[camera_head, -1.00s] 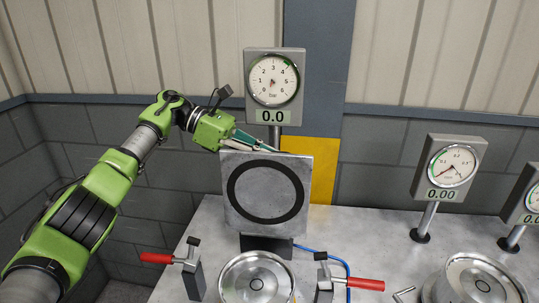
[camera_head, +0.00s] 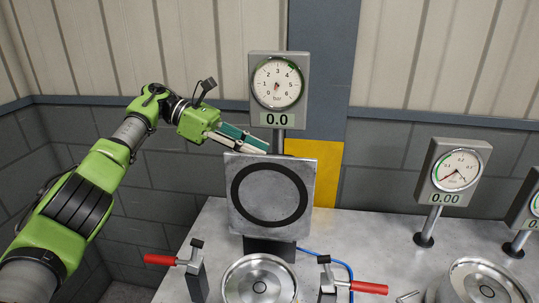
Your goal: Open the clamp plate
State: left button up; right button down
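The clamp plate (camera_head: 240,232), a square grey metal plate with a black ring on its face, stands upright, leaning slightly back, on a dark hinge block behind the round metal fixture (camera_head: 232,284). My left gripper (camera_head: 265,148) is above and behind the plate's top edge and appears apart from it. Its teal and pale fingers lie close together in this view, so I cannot tell whether they are open or shut. Nothing shows held in them. My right gripper is not in view.
Red-handled toggle clamps flank the fixture, at left (camera_head: 160,260) and right (camera_head: 369,287). A bar gauge (camera_head: 277,83) reading 0.0 stands behind the plate. More gauges (camera_head: 455,168) and a second round fixture (camera_head: 483,284) are at right. A blue hose (camera_head: 345,268) runs behind the right clamp.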

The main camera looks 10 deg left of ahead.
pick_arm(q)
jog(key=shift+v, duration=1.3)
